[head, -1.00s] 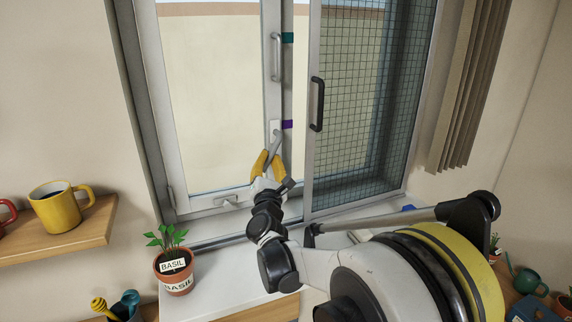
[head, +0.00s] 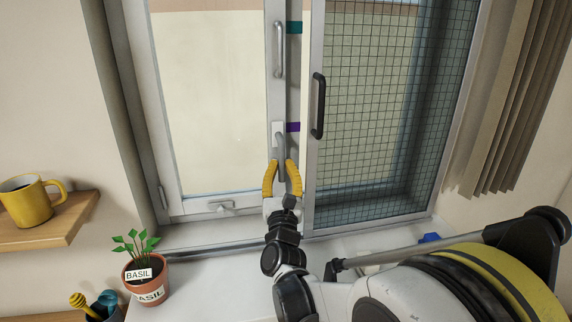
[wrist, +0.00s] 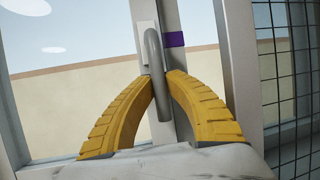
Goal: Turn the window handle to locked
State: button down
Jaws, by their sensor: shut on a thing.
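The window handle (head: 281,148) is a grey lever on a pale plate on the right stile of the light window frame. It hangs almost straight down from its pivot. A purple mark (head: 293,127) sits beside the plate and a teal mark (head: 294,27) is higher up. My gripper (head: 282,166) has yellow fingers shut on the handle's lower part. In the wrist view the grey handle (wrist: 154,75) runs down between both fingertips (wrist: 158,76); the gripper body lies below it.
A mesh screen (head: 385,110) with a black pull (head: 318,105) stands close to the right. A pale vertical pull (head: 279,50) is above the handle. A small latch (head: 224,206) is on the bottom rail. A basil pot (head: 147,277) stands on the sill at left.

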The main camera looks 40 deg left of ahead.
jog(key=c, duration=1.4)
grip_release()
jog(key=shift+d, duration=0.1)
jog(key=shift+s, duration=0.15)
jog(key=v, duration=1.2)
jog(key=shift+f, duration=0.1)
